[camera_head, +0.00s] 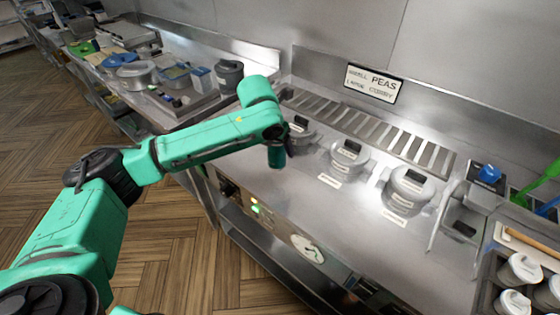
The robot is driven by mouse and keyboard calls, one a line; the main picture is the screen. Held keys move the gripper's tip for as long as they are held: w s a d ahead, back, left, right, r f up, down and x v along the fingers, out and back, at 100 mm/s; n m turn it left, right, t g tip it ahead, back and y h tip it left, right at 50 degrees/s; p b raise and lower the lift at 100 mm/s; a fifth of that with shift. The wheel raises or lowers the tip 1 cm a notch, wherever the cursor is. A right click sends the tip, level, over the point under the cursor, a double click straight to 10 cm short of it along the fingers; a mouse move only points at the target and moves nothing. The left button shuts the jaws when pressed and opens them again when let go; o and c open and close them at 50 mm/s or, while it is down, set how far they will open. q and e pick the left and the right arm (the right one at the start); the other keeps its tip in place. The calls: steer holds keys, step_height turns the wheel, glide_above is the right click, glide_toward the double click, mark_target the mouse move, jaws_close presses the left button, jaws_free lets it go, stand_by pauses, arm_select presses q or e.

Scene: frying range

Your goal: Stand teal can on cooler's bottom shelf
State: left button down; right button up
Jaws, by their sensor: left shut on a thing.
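My left arm comes in from the left, and its dark gripper (276,134) points down over the left end of the steel range. The gripper is shut on a small dark teal cylinder, which looks like the teal can (277,157). The can hangs upright just below the gripper, beside the leftmost lidded pot. The fingers are small and mostly hidden by the wrist. I cannot tell whether the can touches the range top. My right gripper is not in view. I cannot make out the cooler or its bottom shelf.
Grey lidded pots (347,160) stand in a row on the range. A slotted vent (370,130) and a peas sign (373,83) are behind. White-lidded jars (523,268) fill a rack at right. A cluttered counter (180,110) stands at left. The wooden floor (170,225) is open.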

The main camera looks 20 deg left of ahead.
mark_target(280, 163)
arm_select(q)
step_height(280, 163, down, 6)
steer(key=shift+f+p, duration=0.15)
steer(key=shift+p, duration=0.2)
steer(key=shift+c, duration=0.4)
jaws_free()
